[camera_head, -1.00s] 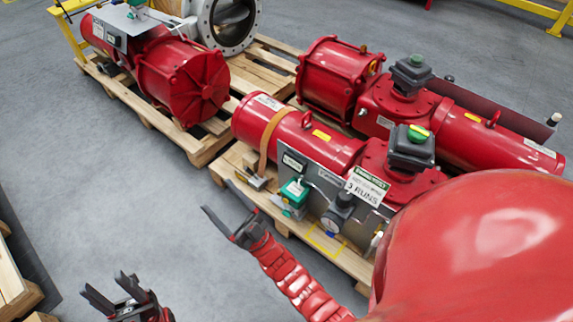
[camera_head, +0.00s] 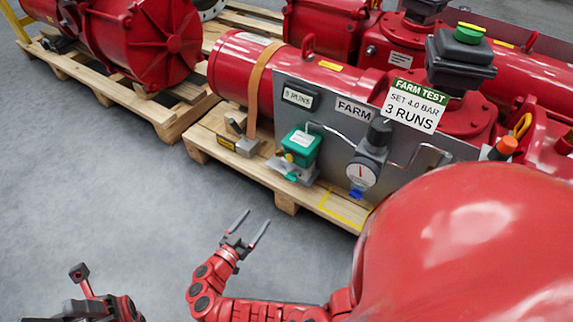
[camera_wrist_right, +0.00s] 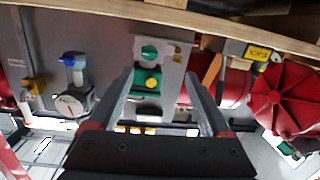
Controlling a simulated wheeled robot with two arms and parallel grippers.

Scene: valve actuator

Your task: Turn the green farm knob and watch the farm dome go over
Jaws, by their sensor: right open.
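In the right wrist view the round green knob (camera_wrist_right: 149,52) appears between the fingers, beside the green block (camera_wrist_right: 150,80). The dome (camera_head: 470,33), green with a yellow edge, tops a dark box on the red actuator. My right gripper (camera_head: 247,232) is open and empty, in front of the pallet and apart from the knob. My left gripper (camera_head: 80,290) is partly seen at bottom left; its opening is unclear.
A gauge (camera_head: 361,175) with a blue knob below stands right of the green block. A FARM TEST sign (camera_head: 413,105) hangs on the panel. A yellow-labelled metal block (camera_head: 239,144) lies on the pallet (camera_head: 275,185). Bare floor (camera_head: 110,200) is free at left.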

